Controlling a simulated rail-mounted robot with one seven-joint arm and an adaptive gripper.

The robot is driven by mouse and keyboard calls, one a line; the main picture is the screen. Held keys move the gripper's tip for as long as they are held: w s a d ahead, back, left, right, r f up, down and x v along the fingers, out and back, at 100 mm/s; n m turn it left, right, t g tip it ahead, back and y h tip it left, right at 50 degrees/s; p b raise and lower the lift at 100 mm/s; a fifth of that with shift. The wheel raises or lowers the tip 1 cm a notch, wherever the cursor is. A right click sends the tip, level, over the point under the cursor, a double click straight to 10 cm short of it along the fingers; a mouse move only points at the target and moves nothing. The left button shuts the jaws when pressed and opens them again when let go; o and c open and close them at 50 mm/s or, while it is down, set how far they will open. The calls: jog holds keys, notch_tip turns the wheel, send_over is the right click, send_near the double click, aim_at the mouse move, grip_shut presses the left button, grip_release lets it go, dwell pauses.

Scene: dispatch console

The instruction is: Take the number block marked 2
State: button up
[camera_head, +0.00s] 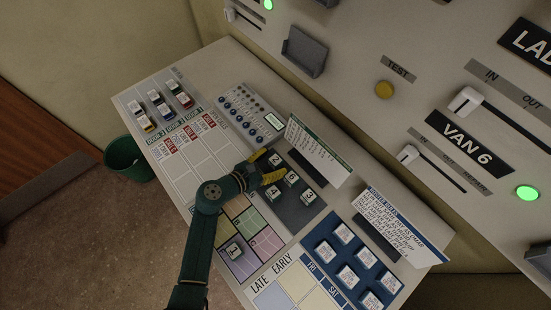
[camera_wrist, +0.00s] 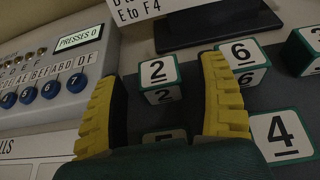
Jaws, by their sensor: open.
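The block marked 2 (camera_wrist: 158,78), white-faced with green edges, stands upright on a dark mat (camera_head: 300,214). In the wrist view it shows in the gap between the yellow fingers of my gripper (camera_wrist: 160,74), which is open and holds nothing. The fingers lie to either side of it in the picture; I cannot tell how far they reach along it. In the head view my gripper (camera_head: 267,167) is at the mat's left end, with the 2 block (camera_head: 276,159) just beyond.
Block 6 (camera_wrist: 243,58) stands close beside the right finger, with block 3 (camera_wrist: 312,48) farther right. Block 4 (camera_wrist: 282,136) is nearer, at right. Block 5 (camera_wrist: 165,136) is mostly hidden by my gripper. A button box (camera_wrist: 55,75) and card stand (camera_wrist: 215,22) border the mat.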

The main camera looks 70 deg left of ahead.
jog(key=c, duration=1.1)
jog(key=shift+c, duration=0.2)
